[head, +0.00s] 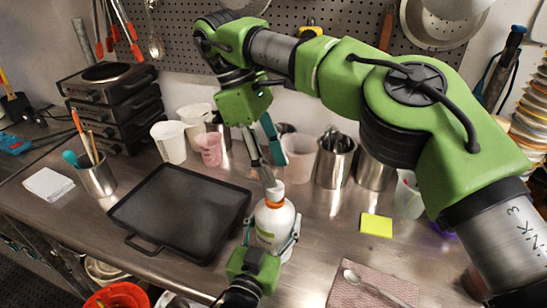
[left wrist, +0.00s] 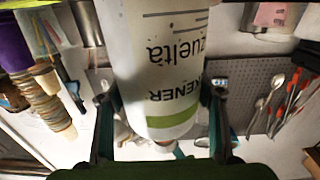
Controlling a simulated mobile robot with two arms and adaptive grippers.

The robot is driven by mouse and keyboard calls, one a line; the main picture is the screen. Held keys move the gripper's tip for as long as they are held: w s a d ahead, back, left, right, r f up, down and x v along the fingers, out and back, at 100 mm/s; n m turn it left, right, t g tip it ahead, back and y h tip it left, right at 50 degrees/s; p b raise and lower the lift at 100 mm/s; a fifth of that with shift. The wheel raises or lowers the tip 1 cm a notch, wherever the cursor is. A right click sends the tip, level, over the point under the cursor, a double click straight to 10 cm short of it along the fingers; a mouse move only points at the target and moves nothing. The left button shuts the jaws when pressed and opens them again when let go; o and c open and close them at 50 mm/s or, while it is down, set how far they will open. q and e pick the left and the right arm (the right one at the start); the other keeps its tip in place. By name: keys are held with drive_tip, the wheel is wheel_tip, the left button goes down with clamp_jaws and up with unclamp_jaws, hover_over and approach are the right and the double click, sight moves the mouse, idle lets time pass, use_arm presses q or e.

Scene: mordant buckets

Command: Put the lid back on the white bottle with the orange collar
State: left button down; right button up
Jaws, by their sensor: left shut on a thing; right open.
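The white bottle with the orange collar (head: 274,222) stands upright near the front of the steel counter in the head view. My left gripper (head: 272,240) is shut around its body from the front. In the left wrist view, the printed bottle (left wrist: 165,60) with a green band fills the space between the fingers. My right gripper (head: 266,160) is open and points down just above the bottle's neck. A small grey piece (head: 274,188) shows above the orange collar; I cannot tell if it is bottle neck, lid or fingertip. I see no clearly separate lid.
A black griddle tray (head: 185,210) lies left of the bottle. Behind stand white cups (head: 170,142), a pink cup (head: 209,148) and steel containers (head: 334,165). A yellow note (head: 376,225) and a cloth (head: 365,288) with a spoon lie to the right. The counter between bottle and note is clear.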

drive_tip(key=n, duration=0.5)
drive_tip(key=shift+w+d, duration=0.1)
drive_tip(key=shift+w, duration=0.05)
drive_tip(key=n+y, duration=0.1)
drive_tip(key=n, duration=0.5)
drive_tip(key=shift+d+r, duration=0.1)
drive_tip(key=n, duration=0.4)
drive_tip(key=shift+w+r+t, duration=0.1)
drive_tip(key=shift+t, duration=0.2)
drive_tip(key=n+y, duration=0.1)
drive_tip(key=n, duration=0.5)
drive_tip(key=shift+r, duration=0.2)
drive_tip(key=n, duration=0.6)
drive_tip(key=shift+d+r+t+y, duration=0.1)
drive_tip(key=shift+r+t+y, duration=0.15)
drive_tip(key=shift+t+y, duration=0.05)
drive_tip(key=n, duration=0.4)
drive_tip(key=shift+r, duration=0.2)
drive_tip(key=n, duration=0.3)
drive_tip(key=n+y, duration=0.1)
drive_tip(key=n, duration=0.1)
drive_tip(key=shift+s+r+n+t, duration=0.3)
drive_tip(key=shift+r, duration=0.05)
drive_tip(key=n, duration=0.4)
drive_tip(key=shift+s+r, duration=0.15)
drive_tip(key=shift+r, duration=0.15)
drive_tip(key=shift+f, duration=0.1)
